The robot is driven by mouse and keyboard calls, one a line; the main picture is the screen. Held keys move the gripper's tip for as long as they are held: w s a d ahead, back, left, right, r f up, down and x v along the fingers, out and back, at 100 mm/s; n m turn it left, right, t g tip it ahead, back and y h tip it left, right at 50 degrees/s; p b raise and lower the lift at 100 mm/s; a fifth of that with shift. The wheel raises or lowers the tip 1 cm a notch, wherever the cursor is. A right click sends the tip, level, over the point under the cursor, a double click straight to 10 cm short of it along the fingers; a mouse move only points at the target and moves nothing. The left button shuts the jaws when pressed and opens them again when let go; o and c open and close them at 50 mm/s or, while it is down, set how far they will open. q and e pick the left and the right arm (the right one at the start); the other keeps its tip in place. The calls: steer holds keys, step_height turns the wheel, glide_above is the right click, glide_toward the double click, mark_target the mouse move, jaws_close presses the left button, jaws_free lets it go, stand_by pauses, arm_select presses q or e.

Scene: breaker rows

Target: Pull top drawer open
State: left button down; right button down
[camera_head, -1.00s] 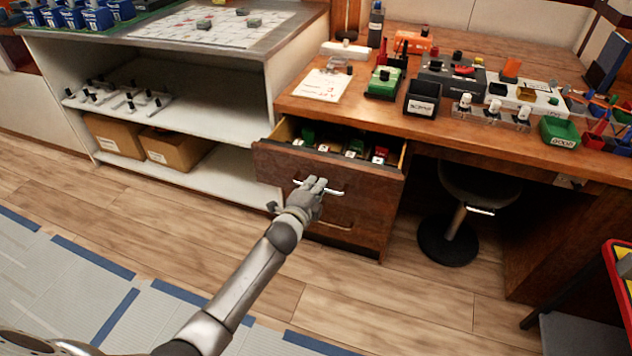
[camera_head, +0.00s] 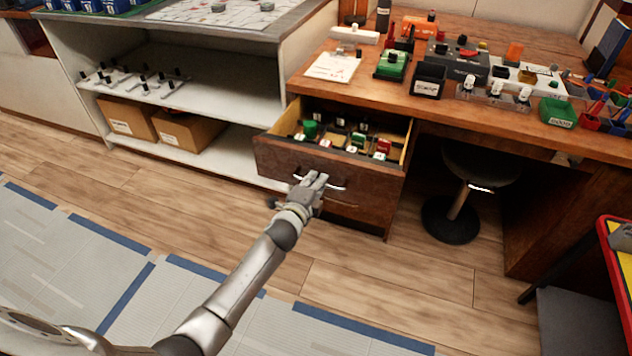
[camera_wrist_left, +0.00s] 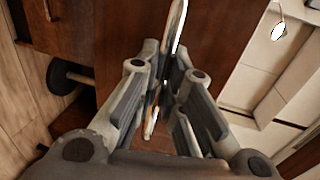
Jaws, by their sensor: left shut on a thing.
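The top drawer (camera_head: 277,161) of the brown wooden desk is pulled part way out. Several green, red and white parts lie in its compartments. My left gripper (camera_head: 316,182) is at the drawer front, shut on its silver handle (camera_head: 338,187). In the left wrist view the handle (camera_wrist_left: 176,32) runs between the fingers of the gripper (camera_wrist_left: 160,85). The fingers hide part of the handle. My right gripper is not in view.
The desktop (camera_head: 385,99) holds several devices and bins. A white shelf (camera_head: 224,93) with cardboard boxes stands left of the drawer. A stool (camera_head: 451,220) stands to the right. The floor (camera_head: 400,285) in front is free.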

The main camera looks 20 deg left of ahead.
arm_select(q)
steer(key=c, duration=1.5)
jaws_free()
steer(key=shift+c, duration=0.2)
steer(key=shift+s, duration=0.1)
steer(key=v, duration=1.1)
steer(key=shift+s, duration=0.35)
